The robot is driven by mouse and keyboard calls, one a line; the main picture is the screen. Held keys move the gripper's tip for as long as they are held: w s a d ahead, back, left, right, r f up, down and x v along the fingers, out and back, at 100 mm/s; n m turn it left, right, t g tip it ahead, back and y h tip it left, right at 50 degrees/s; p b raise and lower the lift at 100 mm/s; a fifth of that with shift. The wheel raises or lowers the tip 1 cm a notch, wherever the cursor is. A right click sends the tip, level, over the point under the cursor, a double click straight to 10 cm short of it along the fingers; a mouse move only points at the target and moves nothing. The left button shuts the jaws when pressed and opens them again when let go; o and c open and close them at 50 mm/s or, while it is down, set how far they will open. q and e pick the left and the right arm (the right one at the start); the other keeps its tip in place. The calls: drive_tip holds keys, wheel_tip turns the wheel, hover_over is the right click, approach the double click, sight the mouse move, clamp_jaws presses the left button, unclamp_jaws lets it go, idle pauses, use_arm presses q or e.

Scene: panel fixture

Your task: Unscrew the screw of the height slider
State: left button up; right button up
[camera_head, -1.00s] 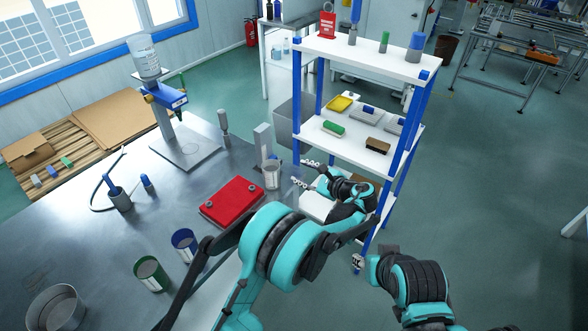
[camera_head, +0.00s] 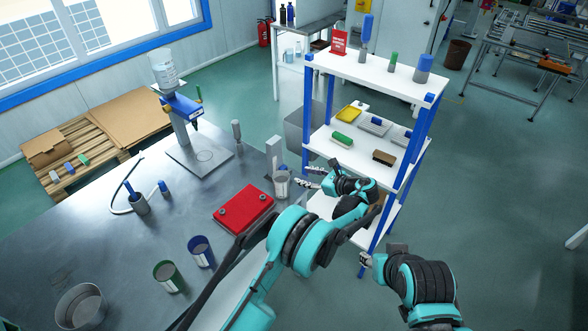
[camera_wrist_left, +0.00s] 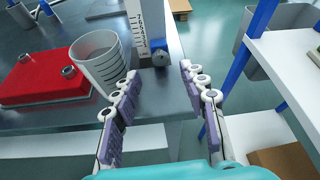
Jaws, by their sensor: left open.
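The height slider is a blue block (camera_wrist_left: 158,46) on an upright grey ruled post (camera_wrist_left: 138,25) in the left wrist view, with a round grey screw knob (camera_wrist_left: 160,58) on its front. In the head view the post (camera_head: 271,152) stands at the table's edge, partly hidden by a cup. My left gripper (camera_wrist_left: 158,75) is open and empty, its purple-padded fingers pointing at the slider. The knob shows between the fingertips, apparently a little beyond them. In the head view the left gripper (camera_head: 306,177) is just right of the post. My right gripper (camera_head: 366,260) is low beside the shelf, its fingers unclear.
A grey cup (camera_wrist_left: 99,62) stands close left of the slider, near the left finger. A red box (camera_head: 244,209) lies on the metal table (camera_head: 110,235). A white shelf with blue posts (camera_head: 375,71) stands close to the right.

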sight(290, 173)
use_arm(q)
drive_tip(key=b+x, duration=0.1)
drive_tip(key=x, duration=0.4)
drive_tip(key=shift+w+a+f+b, duration=0.15)
drive_tip(key=shift+a+f+b, duration=0.1)
drive_tip(key=shift+f+b, duration=0.1)
drive_tip(key=shift+w+a+f, duration=0.2)
drive_tip(key=shift+w+a, duration=0.2)
drive_tip(key=shift+a, duration=0.1)
clamp_jaws()
